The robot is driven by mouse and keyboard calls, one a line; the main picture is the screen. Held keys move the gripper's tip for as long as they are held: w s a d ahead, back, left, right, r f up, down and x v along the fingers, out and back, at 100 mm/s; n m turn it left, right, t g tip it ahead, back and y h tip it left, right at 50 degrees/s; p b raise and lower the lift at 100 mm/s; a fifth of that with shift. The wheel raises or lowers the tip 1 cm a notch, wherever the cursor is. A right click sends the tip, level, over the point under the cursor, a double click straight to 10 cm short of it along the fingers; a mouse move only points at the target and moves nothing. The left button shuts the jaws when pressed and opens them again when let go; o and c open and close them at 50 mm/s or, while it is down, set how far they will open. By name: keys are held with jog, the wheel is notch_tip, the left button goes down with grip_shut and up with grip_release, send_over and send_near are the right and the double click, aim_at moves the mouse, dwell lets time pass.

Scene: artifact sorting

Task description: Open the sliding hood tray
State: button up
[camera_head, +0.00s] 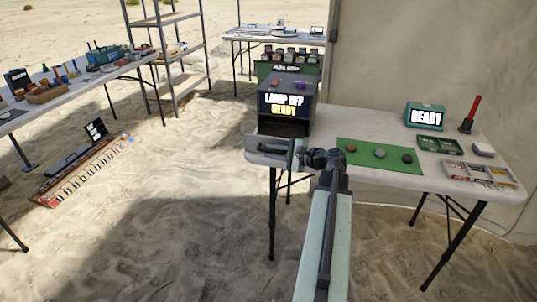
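The hood (312,108) is a dark grey box at the left end of the right-hand table. Its front display reads "LAMP OFF READY", with a dark opening below. A grey tray-like edge (262,142) shows low at the hood's front, near the table's left end. My gripper (293,152) is right in front of the hood's lower front, close to this edge. I cannot tell whether they touch. My gripper's fingers are small and seen from behind, so I cannot tell whether they are open or shut. My arm hides part of the table's front edge.
On the table (375,178), a green mat (352,158) holds three round pieces right of my gripper. A teal "READY" box (424,117), a red-handled tool (470,115) and sorting trays (482,172) stand farther right.

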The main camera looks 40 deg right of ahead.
jog(key=p+v, duration=0.1)
jog(key=v, duration=0.6)
jog(key=shift+s+d+p, duration=0.1)
jog(key=shift+s+p, duration=0.2)
jog(key=shift+s, duration=0.1)
